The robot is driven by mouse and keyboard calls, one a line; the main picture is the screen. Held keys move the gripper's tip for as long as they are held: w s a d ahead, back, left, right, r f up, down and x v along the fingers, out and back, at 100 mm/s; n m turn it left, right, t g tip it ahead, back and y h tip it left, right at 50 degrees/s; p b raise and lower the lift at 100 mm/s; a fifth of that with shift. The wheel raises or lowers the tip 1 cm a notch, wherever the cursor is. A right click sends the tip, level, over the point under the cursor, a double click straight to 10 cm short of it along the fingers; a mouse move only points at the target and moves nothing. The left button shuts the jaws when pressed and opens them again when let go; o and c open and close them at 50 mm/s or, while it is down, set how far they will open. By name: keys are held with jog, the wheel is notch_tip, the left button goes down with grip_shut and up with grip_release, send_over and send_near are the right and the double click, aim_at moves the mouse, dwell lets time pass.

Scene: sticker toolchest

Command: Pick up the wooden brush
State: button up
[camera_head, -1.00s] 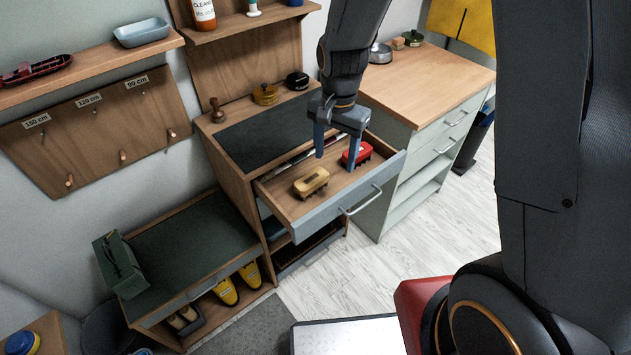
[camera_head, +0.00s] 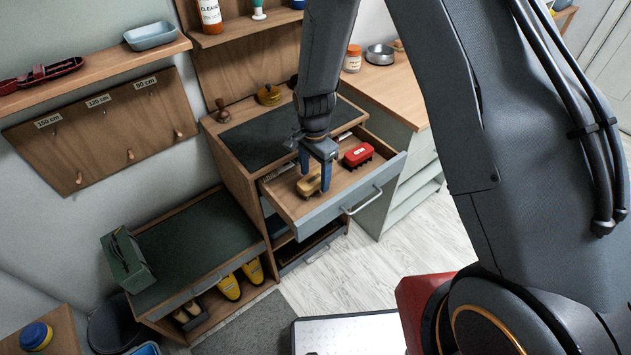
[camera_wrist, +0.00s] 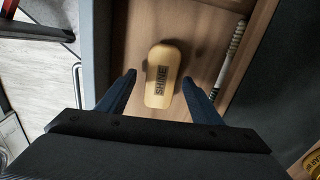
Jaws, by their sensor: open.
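The wooden brush (camera_head: 309,184) lies in the open drawer (camera_head: 296,209), partly hidden by my gripper in the head view. In the wrist view the brush (camera_wrist: 161,76) shows its tan back with a dark "SHINE" label, lying lengthwise between and just beyond my fingertips. My gripper (camera_head: 315,178) points down over it. In the wrist view my gripper (camera_wrist: 160,80) is open, with one blue finger on each side of the brush and a gap on both sides. Its exact height above the brush is hard to tell.
A thin striped rod (camera_wrist: 230,56) lies along the drawer's side in the wrist view. The drawer front has a metal handle (camera_head: 362,202). A dark-topped cabinet (camera_head: 262,139) stands behind.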

aim_at(314, 178)
jog(key=shift+f, duration=1.05)
jog(key=shift+a, duration=0.1)
jog(key=shift+c, duration=0.2)
jog(key=c, duration=1.1)
jog(key=shift+r, duration=0.1)
jog(key=shift+c, duration=0.2)
notch_tip(314, 178, up, 10)
jog(key=shift+f+b, duration=0.25)
jog(key=shift+b, duration=0.8)
jog(key=shift+r, duration=0.15)
